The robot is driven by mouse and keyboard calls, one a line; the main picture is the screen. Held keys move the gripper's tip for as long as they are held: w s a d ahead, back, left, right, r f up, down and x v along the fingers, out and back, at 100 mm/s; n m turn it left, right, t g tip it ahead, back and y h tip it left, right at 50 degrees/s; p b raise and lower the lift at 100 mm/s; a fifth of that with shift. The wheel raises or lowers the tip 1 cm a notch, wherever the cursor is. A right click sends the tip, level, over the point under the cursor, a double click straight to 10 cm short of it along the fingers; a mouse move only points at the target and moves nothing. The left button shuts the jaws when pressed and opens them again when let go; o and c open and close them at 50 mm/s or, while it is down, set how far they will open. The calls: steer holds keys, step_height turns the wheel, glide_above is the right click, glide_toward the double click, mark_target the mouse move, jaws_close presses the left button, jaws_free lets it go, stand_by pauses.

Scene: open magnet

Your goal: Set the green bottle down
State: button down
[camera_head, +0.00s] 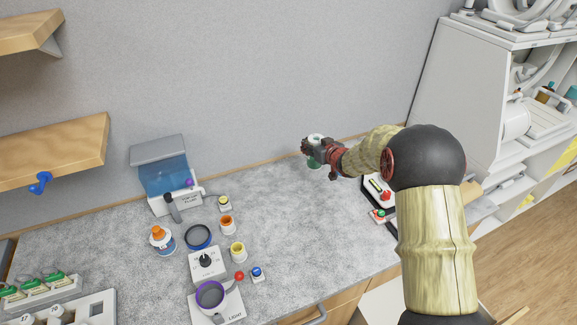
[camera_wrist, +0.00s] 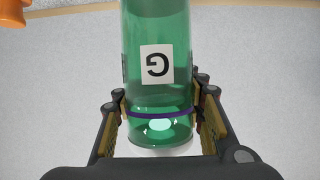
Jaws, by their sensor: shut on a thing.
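The green bottle (camera_wrist: 159,88) fills the middle of the wrist view. It is clear green, with a white label bearing a dark letter that looks like an upside-down G and a purple ring around it. My gripper (camera_wrist: 160,118) is shut on it, one finger on each side near the purple ring. In the head view my gripper (camera_head: 318,148) is near the back wall, over the back of the grey counter (camera_head: 310,230). A little green of the bottle (camera_head: 313,163) shows below the fingers. I cannot tell whether the bottle touches the counter.
The counter's middle is clear. A device with a red button (camera_head: 379,193) stands right. Wooden shelves (camera_head: 55,150) jut out left.

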steer(key=a+f+b, duration=0.1)
steer(key=a+f, duration=0.1)
steer(key=f, duration=0.1)
steer(key=w+a+f+b, duration=0.1)
steer(key=a+f, duration=0.2)
steer(key=f, duration=0.1)
steer(key=w+a+f+b, duration=0.1)
steer(key=a+f, duration=0.2)
steer(key=shift+f, duration=0.2)
steer(key=shift+r, duration=0.1)
steer(key=c, duration=1.8)
jaws_free()
steer(key=shift+s+f, duration=0.1)
steer(key=shift+f, duration=0.2)
steer(key=o, duration=0.7)
steer(key=shift+r, duration=0.1)
